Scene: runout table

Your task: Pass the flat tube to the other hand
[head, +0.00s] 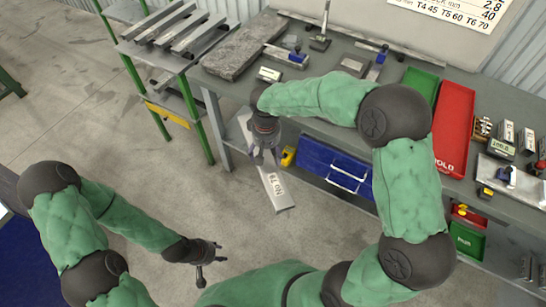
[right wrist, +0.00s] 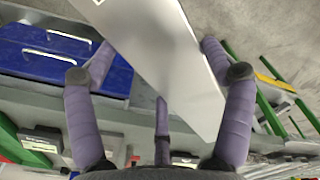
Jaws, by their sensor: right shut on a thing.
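The flat tube (head: 278,190) is a long pale grey bar with a dark marking near its lower end. It hangs tilted in front of the bench, held by my right gripper (head: 262,154). In the right wrist view the tube (right wrist: 168,50) runs diagonally between the purple fingers of my right gripper (right wrist: 152,65), which is shut on it. Part of the tube is hidden behind the gripper in the head view. My left gripper (head: 210,264) is lower left, empty, with its fingers spread, apart from the tube.
The grey bench (head: 228,92) holds a stone-like slab (head: 240,48), a green tray (head: 420,84), a red tray (head: 453,125) and small tools. A blue drawer unit (head: 335,166) sits below. A green-legged rack (head: 170,60) with metal bars stands left. The floor between the grippers is clear.

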